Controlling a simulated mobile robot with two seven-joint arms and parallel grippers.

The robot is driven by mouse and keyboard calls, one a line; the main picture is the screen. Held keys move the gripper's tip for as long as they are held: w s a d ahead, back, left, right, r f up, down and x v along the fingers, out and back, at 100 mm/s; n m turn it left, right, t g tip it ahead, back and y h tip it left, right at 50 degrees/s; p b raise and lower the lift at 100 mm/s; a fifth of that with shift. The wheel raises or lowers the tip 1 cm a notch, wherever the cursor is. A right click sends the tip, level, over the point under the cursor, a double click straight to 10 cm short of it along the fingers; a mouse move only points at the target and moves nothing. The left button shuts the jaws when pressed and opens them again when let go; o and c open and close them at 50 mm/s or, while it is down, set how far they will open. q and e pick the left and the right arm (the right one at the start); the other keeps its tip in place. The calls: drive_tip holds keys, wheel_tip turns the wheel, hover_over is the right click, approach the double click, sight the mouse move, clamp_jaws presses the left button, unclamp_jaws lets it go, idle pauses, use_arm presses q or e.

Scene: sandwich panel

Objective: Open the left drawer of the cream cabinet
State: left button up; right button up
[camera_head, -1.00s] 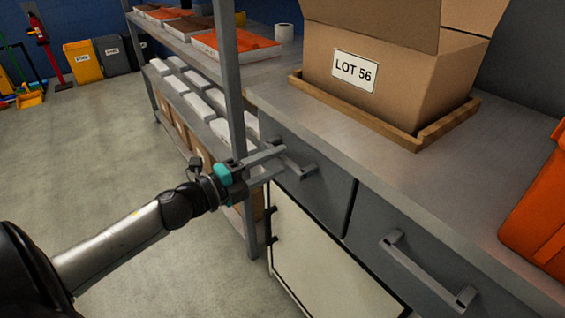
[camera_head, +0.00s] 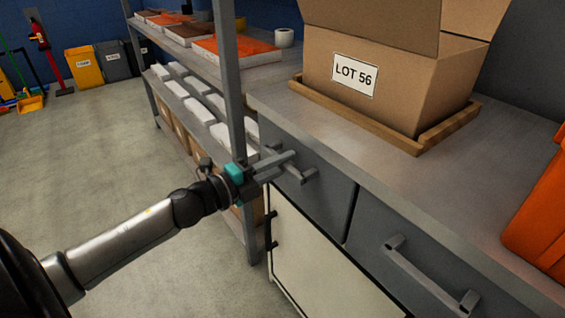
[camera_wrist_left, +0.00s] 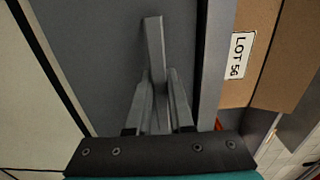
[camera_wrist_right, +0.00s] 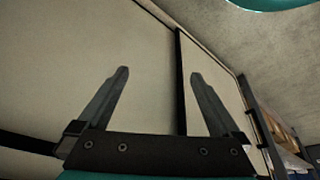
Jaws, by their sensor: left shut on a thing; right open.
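The cream cabinet has a cream lower door (camera_head: 320,265) and grey drawer fronts above it. The left drawer (camera_head: 325,192) has a grey bar handle (camera_head: 306,176), and its front looks about flush with its neighbour. My left gripper (camera_head: 290,160) is shut on this handle, near its far end. In the left wrist view the two fingers (camera_wrist_left: 160,105) pinch the handle bar (camera_wrist_left: 155,45), partly hiding it. My right gripper (camera_wrist_right: 160,85) shows only in the right wrist view, open and empty in front of cream panels (camera_wrist_right: 140,45).
The right drawer's handle (camera_head: 430,275) is free. A cardboard box (camera_head: 390,85) marked LOT 56 stands in a wooden tray (camera_head: 420,146) on the worktop (camera_head: 460,185), with an orange bin (camera_head: 540,215) at right. A grey shelf post (camera_head: 236,110) stands close behind my left gripper.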

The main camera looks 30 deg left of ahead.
use_arm(q)
clamp_jaws()
idle(1.0)
